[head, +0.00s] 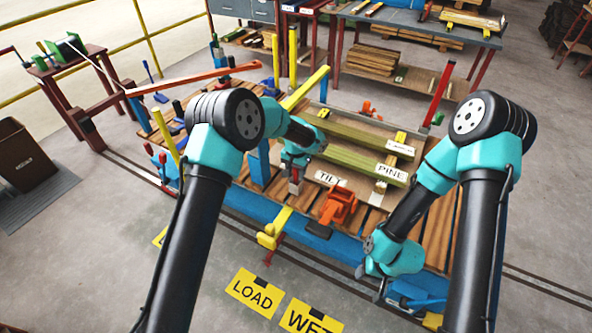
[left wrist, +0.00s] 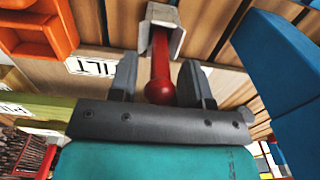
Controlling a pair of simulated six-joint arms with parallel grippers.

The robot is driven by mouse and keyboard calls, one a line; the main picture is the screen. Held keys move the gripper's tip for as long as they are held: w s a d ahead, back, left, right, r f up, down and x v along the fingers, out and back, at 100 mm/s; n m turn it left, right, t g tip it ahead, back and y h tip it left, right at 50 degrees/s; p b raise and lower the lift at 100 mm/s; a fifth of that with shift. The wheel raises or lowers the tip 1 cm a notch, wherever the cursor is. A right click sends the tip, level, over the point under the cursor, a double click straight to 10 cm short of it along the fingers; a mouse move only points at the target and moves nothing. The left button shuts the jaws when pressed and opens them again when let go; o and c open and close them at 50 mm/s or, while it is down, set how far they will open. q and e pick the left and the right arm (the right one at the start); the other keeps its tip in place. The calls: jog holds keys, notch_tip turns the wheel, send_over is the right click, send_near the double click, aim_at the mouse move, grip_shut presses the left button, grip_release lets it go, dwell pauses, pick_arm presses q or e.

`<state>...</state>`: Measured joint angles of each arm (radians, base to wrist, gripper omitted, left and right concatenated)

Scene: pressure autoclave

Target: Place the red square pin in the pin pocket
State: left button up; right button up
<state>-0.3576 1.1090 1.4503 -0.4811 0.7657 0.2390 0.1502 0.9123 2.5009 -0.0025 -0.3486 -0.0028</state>
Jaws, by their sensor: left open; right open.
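The red square pin (left wrist: 160,62) shows in the left wrist view, with a round red knob at its near end. Its far end sits inside a grey metal U-shaped bracket, which looks like the pin pocket (left wrist: 148,38); how deep it sits I cannot tell. My left gripper (left wrist: 160,72) is open, with one finger on each side of the pin and gaps visible between. In the head view my left gripper (head: 293,172) is over the slatted deck near the TILT label. My right gripper (head: 378,288) is low at the deck's front right, apart from the pin.
An orange bracket (head: 338,206) stands right of my left gripper; a blue post (head: 260,165) stands on its left. Green-yellow timbers (head: 360,163) lie behind, by the PINE label. A yellow clamp (head: 275,228) sits on the blue front rail (head: 335,243).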

pick_arm(q)
jog(key=shift+r, duration=0.1)
notch_tip(320, 180, up, 12)
dwell(0.5)
dwell(1.4)
